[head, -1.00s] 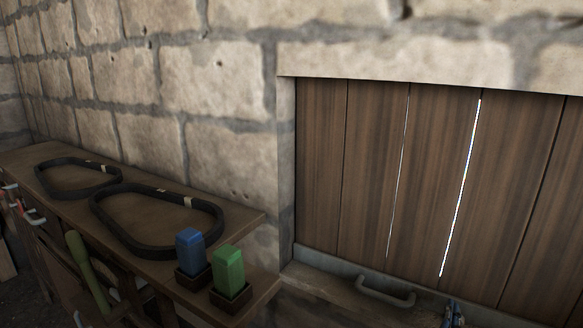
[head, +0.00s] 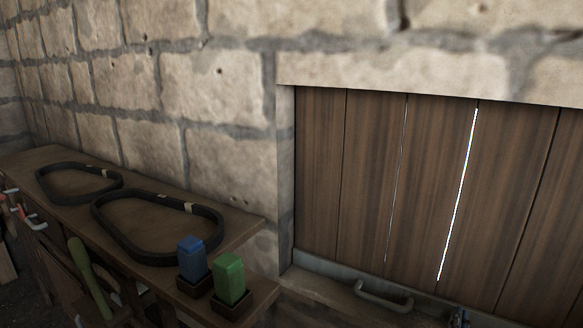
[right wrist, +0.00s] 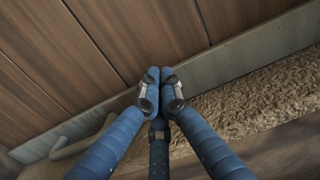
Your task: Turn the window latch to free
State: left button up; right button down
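The window is closed off by brown wooden boards (head: 370,180), with a grey metal rail (head: 330,266) along their bottom edge. A grey bent handle (head: 384,297) stands out from that rail; I cannot tell whether it is the latch. In the right wrist view the handle (right wrist: 72,148) is at the lower left, partly behind a finger. My right gripper (head: 459,318) just shows at the bottom edge of the head view, right of the handle and apart from it. In the right wrist view its blue fingers (right wrist: 160,75) meet at the tips, with nothing seen between them. My left gripper is not in view.
A wooden bench (head: 250,228) at the left bears two black belts (head: 62,166) (head: 140,250). A blue block (head: 191,258) and a green block (head: 230,278) stand in small holders near its right end. A stone wall (head: 215,90) surrounds the window.

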jog(key=shift+f, duration=0.25)
jog(key=shift+s+a+f+p, duration=0.1)
jog(key=shift+s+a+p, duration=0.25)
jog(key=shift+s, duration=0.2)
jog(key=shift+r+v, duration=0.15)
jog(key=shift+v, duration=1)
jog(key=shift+r+v, duration=0.2)
jog(key=shift+v, duration=0.95)
